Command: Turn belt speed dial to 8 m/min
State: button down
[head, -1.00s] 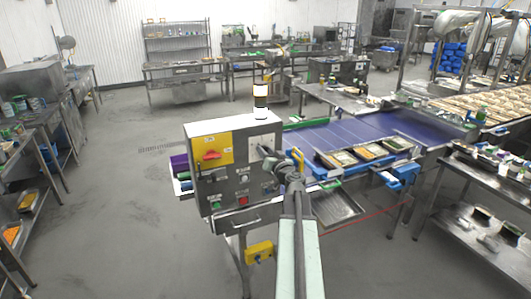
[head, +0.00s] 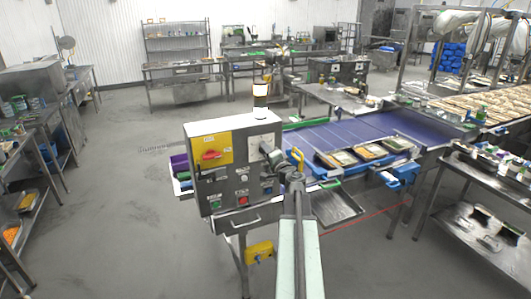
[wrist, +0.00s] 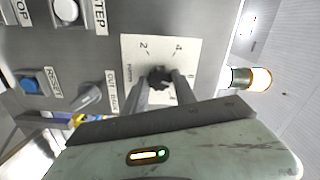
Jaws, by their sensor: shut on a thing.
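The belt speed dial (wrist: 159,76) is a small black knob on a white scale plate (wrist: 134,52), seen in the wrist view. The figures 2 and 4 show on the plate; other marks are partly covered by the fingers. My gripper (wrist: 161,84) is shut on the dial, with one finger on each side of it. The dial's pointer cannot be made out. In the head view my gripper (head: 268,151) reaches the upper right of the steel control box (head: 215,180), in front of the plate (head: 258,141), and hides the dial.
A red switch on a yellow plate (head: 212,150) is left of the gripper. Below are several buttons, including a blue one (wrist: 30,83), and a selector knob (wrist: 88,95). A lit amber beacon (head: 261,92) stands on the box. The blue belt (head: 325,138) with food trays runs behind to the right.

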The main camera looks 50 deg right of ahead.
jog(key=shift+f+m, duration=0.15)
jog(key=shift+m, duration=3.95)
jog(key=c, duration=1)
grip_release()
jog(key=v, duration=0.7)
jog(key=shift+s+a, duration=0.15)
jog(key=shift+s, duration=0.2)
